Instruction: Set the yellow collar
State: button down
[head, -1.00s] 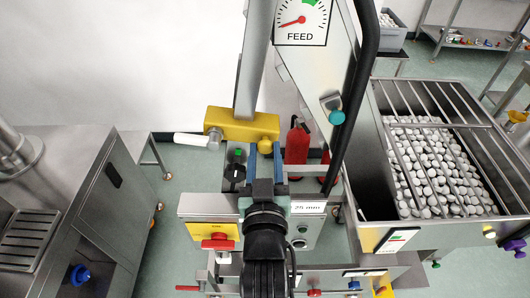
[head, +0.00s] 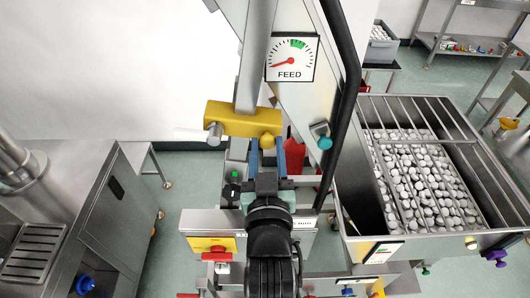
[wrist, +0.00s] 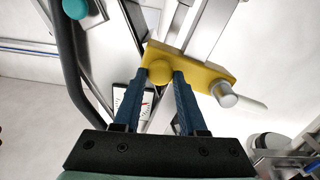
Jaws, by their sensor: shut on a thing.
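The yellow collar (head: 226,118) sits around the slanted metal post, with a silver knob and a pale handle at its left end. A round yellow knob (head: 267,141) is at its right end. In the wrist view the collar (wrist: 205,73) lies across the post, and the round knob (wrist: 160,72) is between my blue fingertips. My gripper (wrist: 160,76) is shut on this knob; in the head view my gripper (head: 265,150) reaches it from below. The contact faces are hidden.
The FEED gauge (head: 292,58) has its red needle at lower left, off the green band. A black curved rail (head: 348,80) runs close right of the post. A barred hopper of white caps (head: 480,150) stands right, a steel cabinet (head: 110,205) left.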

jog(key=shift+d+r, duration=0.1)
jog(key=shift+r, duration=0.4)
jog(key=c, duration=0.6)
grip_release()
jog(key=shift+o, duration=0.7)
jog(key=shift+f, duration=0.2)
jog(key=shift+s+f+b, duration=0.2)
jog(key=shift+s+b, duration=0.15)
jog(key=shift+s, duration=0.05)
jog(key=s+b, duration=0.2)
jog(key=s, duration=1)
jog(key=shift+r+b, duration=0.2)
jog(key=shift+b, duration=0.2)
